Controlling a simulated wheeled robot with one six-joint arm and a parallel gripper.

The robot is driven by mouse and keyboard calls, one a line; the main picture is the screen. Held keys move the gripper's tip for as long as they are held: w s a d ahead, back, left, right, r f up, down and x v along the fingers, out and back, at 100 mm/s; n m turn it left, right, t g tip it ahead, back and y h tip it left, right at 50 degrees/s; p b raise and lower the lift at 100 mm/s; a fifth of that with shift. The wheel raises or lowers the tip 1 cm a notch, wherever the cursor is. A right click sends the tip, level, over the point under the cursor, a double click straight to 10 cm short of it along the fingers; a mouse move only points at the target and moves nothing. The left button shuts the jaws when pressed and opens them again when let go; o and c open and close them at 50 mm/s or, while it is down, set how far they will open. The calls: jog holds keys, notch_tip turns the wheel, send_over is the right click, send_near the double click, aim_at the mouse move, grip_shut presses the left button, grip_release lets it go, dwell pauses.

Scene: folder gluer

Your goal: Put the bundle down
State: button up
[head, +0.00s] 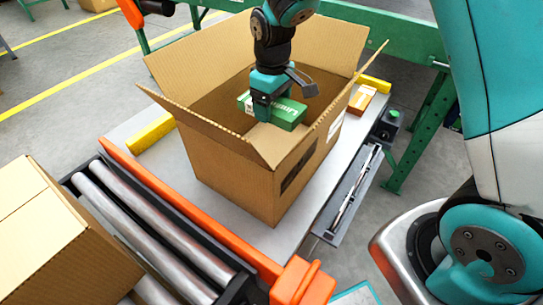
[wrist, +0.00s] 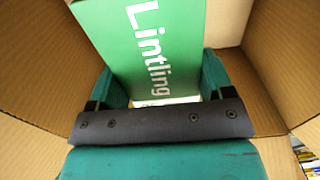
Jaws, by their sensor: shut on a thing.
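A green bundle (head: 288,114) with white "Lintling" lettering is between the fingers of my gripper (head: 275,100). The gripper is shut on it and holds it inside the mouth of a large open cardboard box (head: 235,170). In the wrist view the bundle (wrist: 150,45) fills the space between the two teal fingers (wrist: 162,88), with the box walls (wrist: 50,70) around it. The underside of the bundle is hidden, so I cannot tell whether it touches anything. Most of the box floor is hidden.
The box stands on a grey table with yellow bars (head: 151,132) and an orange edge (head: 185,205). A small orange carton (head: 361,99) lies right of the box. A closed carton (head: 50,240) sits on rollers (head: 165,240) at lower left. A green frame (head: 395,45) runs behind.

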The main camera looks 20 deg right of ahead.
aim_at(273, 158)
notch_tip(273, 158, down, 16)
jog(key=shift+r+b, duration=0.15)
jog(key=shift+b, duration=0.8)
jog(key=o, duration=1)
notch_tip(273, 158, up, 12)
jog(key=p, duration=0.1)
jog(key=shift+p, duration=0.35)
